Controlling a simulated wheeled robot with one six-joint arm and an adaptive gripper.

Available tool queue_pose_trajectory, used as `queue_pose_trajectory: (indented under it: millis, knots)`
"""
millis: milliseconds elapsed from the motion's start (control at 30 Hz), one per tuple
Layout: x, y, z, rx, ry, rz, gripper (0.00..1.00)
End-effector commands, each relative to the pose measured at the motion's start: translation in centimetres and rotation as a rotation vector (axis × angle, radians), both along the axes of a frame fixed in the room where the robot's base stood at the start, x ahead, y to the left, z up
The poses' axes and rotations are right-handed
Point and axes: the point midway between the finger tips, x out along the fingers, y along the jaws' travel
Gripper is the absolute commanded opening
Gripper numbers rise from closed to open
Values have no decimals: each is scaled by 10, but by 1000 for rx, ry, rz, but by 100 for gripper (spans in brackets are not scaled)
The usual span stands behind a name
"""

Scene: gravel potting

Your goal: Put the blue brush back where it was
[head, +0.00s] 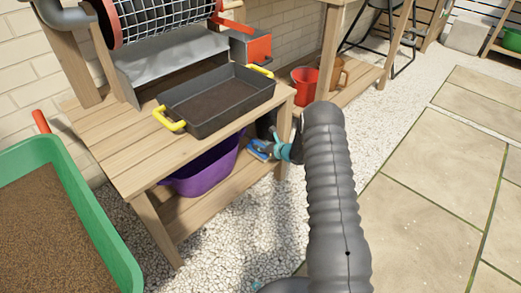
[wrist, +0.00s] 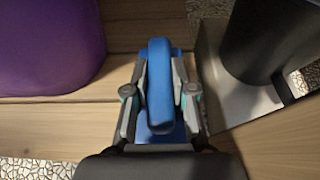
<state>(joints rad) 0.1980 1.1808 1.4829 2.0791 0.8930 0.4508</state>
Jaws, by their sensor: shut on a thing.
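The blue brush (wrist: 160,85) is between the two fingers of my gripper (wrist: 160,95), which is shut on its upright-looking handle grip. Part of its wider blue base shows beneath the fingers, over the wooden lower shelf (wrist: 40,125). I cannot tell whether the base touches the shelf. In the head view the brush (head: 257,152) and my gripper (head: 268,149) are at the right end of the lower shelf, under the tabletop; my arm hides part of this area.
A purple tub (head: 205,168) stands left of the brush; it also shows in the wrist view (wrist: 45,45). A dark cylinder (wrist: 260,40) on a metal plate (wrist: 230,105) is close on the right. The tabletop (head: 120,160) with a dark tray (head: 215,117) is above.

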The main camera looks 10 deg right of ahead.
Motion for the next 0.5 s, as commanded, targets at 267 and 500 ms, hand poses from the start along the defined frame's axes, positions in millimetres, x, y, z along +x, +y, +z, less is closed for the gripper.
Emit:
queue_pose_trajectory:
  millis: [267, 500]
  knots:
    - [0, 0, -19, 0, -2, -1, 0]
    - [0, 0, -23, 0, -1, 0, 0]
